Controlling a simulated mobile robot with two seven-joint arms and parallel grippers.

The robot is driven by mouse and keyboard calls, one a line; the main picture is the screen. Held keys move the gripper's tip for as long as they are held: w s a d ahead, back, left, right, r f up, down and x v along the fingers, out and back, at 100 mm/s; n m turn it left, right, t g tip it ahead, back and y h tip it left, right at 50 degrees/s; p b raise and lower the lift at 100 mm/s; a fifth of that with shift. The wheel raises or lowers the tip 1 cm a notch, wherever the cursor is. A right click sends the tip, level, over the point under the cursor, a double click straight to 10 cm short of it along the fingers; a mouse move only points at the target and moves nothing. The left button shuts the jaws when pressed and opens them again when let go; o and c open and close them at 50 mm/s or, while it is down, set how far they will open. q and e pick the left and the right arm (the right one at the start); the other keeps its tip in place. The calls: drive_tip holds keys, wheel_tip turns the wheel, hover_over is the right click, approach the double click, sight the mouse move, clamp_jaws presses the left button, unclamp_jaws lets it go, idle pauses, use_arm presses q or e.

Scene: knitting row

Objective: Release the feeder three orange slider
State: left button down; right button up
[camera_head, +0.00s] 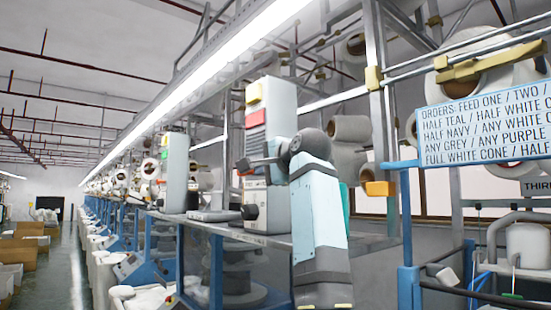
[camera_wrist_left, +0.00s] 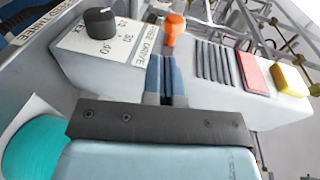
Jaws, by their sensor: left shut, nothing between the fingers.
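The orange slider (camera_wrist_left: 174,28) shows in the left wrist view as a rounded knob on a grey control box (camera_wrist_left: 130,65). In the head view my left gripper (camera_head: 243,166) is by the front of an upright grey box (camera_head: 269,98) with yellow and red buttons.
The control box also has a black dial (camera_wrist_left: 100,22), a red button (camera_wrist_left: 253,73) and a yellow button (camera_wrist_left: 290,80). A teal round thing (camera_wrist_left: 35,145) lies at lower left. A blue orders sign (camera_head: 485,130) and posts stand at right; an aisle (camera_head: 70,265) is at left.

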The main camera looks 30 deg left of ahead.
use_arm(q)
drive_tip(key=r+p+x, duration=0.1)
drive_tip(key=p+x, duration=0.1)
drive_tip(key=x, duration=0.4)
drive_tip(key=shift+a, duration=0.35)
drive_tip(key=shift+w+r, duration=0.1)
drive_tip(key=shift+x, duration=1)
drive_tip(key=shift+r, duration=0.15)
